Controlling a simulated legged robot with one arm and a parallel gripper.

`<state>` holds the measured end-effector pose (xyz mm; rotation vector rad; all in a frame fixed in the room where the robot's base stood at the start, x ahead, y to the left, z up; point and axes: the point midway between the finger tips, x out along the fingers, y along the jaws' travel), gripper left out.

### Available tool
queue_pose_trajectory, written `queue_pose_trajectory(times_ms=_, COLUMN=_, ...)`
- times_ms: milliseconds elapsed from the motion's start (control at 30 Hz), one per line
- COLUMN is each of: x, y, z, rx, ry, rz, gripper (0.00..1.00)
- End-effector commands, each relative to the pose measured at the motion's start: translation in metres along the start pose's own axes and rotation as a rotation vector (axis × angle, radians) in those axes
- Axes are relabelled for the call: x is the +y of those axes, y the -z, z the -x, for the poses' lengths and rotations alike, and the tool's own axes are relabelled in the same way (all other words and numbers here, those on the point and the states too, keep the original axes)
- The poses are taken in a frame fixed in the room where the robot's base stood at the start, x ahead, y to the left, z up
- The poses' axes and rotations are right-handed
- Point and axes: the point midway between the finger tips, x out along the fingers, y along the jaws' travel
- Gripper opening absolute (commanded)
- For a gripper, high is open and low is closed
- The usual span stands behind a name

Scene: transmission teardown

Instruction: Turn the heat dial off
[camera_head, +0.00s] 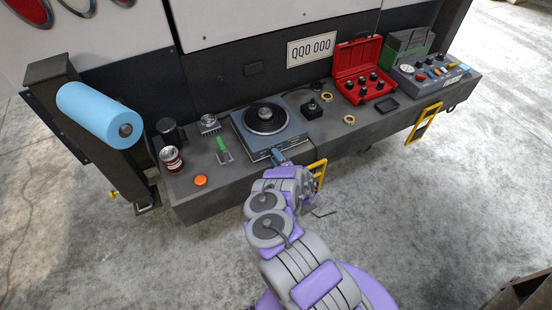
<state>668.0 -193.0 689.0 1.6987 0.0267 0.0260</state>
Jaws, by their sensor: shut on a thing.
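The heater (270,126) is a blue-grey box with a round dark plate and a metal part on top. It stands on the dark bench left of the middle. My gripper (277,156) is at the front face of the heater, at its lower right, and is shut on the heat dial. The dial itself is hidden behind the gripper, so its setting cannot be seen. My purple and grey arm reaches up to it from the bottom of the view.
A green-handled scraper (222,148), a red can (171,158) and an orange cap (200,181) lie left of the heater. A red case (352,62) and a grey control panel (435,75) stand at right. Yellow handles (424,122) stick out from the bench front.

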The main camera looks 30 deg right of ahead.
Motion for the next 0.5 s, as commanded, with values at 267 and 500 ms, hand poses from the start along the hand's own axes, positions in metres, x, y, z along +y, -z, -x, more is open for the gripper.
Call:
queue_pose_trajectory(times_ms=267, x=-0.0059, y=0.0024, z=0.0016, rx=0.004, ry=0.013, rz=0.109, gripper=0.04)
queue_pose_trajectory(times_ms=500, x=-0.006, y=0.003, z=0.0016, rx=0.006, ry=0.014, rz=0.14, gripper=0.04)
